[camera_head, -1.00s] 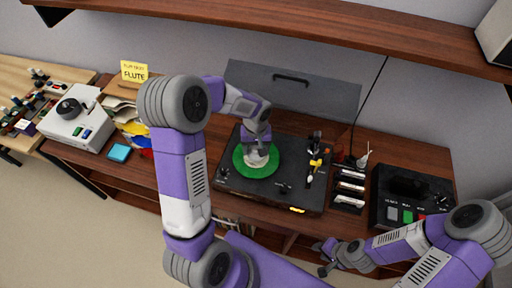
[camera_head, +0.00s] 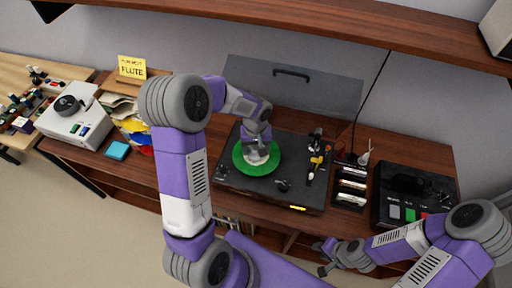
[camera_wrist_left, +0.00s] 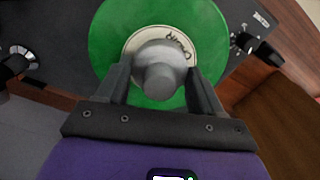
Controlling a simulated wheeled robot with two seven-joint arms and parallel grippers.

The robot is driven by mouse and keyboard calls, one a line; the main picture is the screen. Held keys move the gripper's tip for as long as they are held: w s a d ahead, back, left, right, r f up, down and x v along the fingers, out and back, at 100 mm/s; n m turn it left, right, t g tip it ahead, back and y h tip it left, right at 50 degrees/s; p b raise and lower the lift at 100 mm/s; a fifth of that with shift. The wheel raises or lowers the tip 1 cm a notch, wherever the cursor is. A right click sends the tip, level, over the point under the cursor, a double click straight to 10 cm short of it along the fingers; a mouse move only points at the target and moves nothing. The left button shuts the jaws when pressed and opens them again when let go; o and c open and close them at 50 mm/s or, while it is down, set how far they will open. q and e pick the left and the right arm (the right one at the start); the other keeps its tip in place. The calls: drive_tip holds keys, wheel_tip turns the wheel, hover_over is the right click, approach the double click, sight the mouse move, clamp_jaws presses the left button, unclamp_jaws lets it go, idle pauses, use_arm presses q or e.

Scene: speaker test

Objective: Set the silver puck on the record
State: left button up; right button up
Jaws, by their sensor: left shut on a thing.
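The green record (camera_head: 243,165) lies on the black turntable (camera_head: 230,185), with a pale label at its middle. In the left wrist view the record (camera_wrist_left: 110,35) fills the top middle and its label (camera_wrist_left: 134,43) shows lettering. The silver puck (camera_wrist_left: 160,75) is between the fingers of my left gripper (camera_wrist_left: 163,85), over the record's centre. My left gripper (camera_head: 258,150) is shut on the puck, from above. I cannot tell whether the puck touches the label. My right gripper (camera_head: 322,258) is low in front of the cabinet, away from the record; its jaws are too small to judge.
The turntable's raised lid (camera_head: 320,92) stands behind. The tonearm (camera_head: 313,168) is right of the record. A small rack (camera_head: 350,185) and a black device with coloured buttons (camera_head: 408,180) stand further right. A white device (camera_head: 75,125) is at left. A shelf (camera_head: 300,28) hangs above.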

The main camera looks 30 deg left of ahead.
idle(0.3)
use_arm(q)
drive_tip(key=o, duration=1.3)
drive_tip(key=shift+o, duration=0.3)
drive_tip(key=shift+r+p, duration=1.8)
drive_tip(key=shift+r, duration=0.8)
drive_tip(key=shift+s+f, duration=0.1)
drive_tip(key=shift+f, duration=0.05)
